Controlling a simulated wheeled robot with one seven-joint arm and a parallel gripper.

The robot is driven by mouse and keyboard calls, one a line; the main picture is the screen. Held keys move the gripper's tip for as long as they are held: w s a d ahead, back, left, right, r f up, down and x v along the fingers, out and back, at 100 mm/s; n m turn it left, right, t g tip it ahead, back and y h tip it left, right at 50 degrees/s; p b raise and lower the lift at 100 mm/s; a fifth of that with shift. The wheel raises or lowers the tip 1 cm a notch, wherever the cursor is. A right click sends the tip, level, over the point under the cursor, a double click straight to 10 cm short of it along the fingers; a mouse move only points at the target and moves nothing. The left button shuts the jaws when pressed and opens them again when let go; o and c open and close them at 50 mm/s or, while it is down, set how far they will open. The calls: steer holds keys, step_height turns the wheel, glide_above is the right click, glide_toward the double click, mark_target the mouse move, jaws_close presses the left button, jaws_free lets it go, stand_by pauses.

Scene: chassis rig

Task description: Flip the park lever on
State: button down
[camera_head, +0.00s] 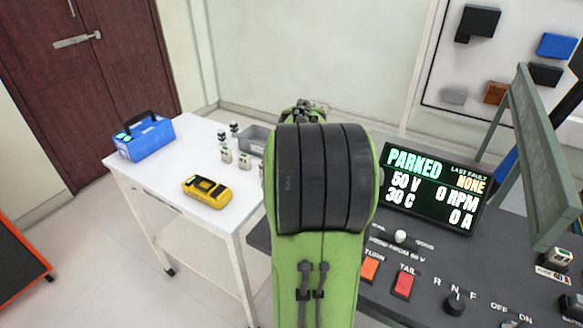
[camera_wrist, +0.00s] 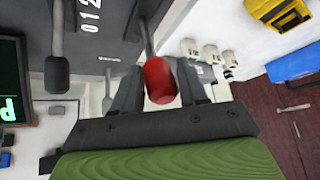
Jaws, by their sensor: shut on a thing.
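The lever with a red knob (camera_wrist: 160,82), which I take to be the park lever, shows in the wrist view on a thin metal shaft rising from the dark panel. My gripper (camera_wrist: 163,72) has a finger on each side of the red knob and is shut on it. In the head view my own green and black arm hides the gripper and this lever. The display (camera_head: 433,190) reads PARKED in green, with 50 V, 30 C, 0 RPM, 0 A and last fault NONE.
A lever with a black knob (camera_wrist: 57,72) stands beside the red one, near the digits 0 1 2. The console (camera_head: 420,285) carries orange and red switches and a selector knob. A white table (camera_head: 150,190) at left holds a blue toolbox (camera_head: 145,137) and yellow meter (camera_head: 207,190).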

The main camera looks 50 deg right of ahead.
steer(key=shift+w+a+f, duration=0.15)
steer(key=shift+a+f, duration=0.1)
steer(key=shift+a, duration=0.1)
steer(key=c, duration=0.8)
jaws_free()
steer(key=shift+r, duration=0.1)
steer(key=shift+d, duration=0.1)
steer(key=shift+r, duration=0.3)
steer(key=p+v, duration=0.4)
steer(key=v, duration=1.1)
steer(key=shift+r+p, duration=0.15)
steer(key=shift+p, duration=0.25)
